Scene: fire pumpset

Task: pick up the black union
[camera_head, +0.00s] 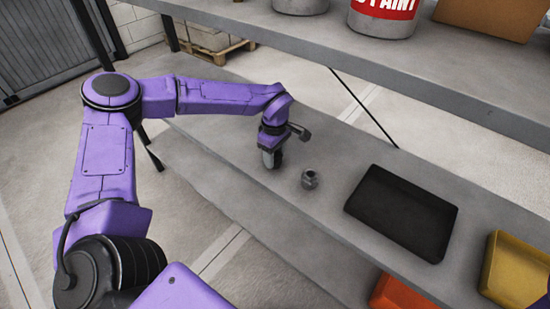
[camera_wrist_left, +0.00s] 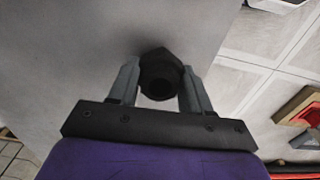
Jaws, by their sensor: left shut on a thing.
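My right gripper is in neither view.
A grey metal fitting (camera_head: 310,179) stands on the shelf just right of my left gripper. An upper shelf (camera_head: 300,45) with paint cans (camera_head: 383,15) overhangs the back.

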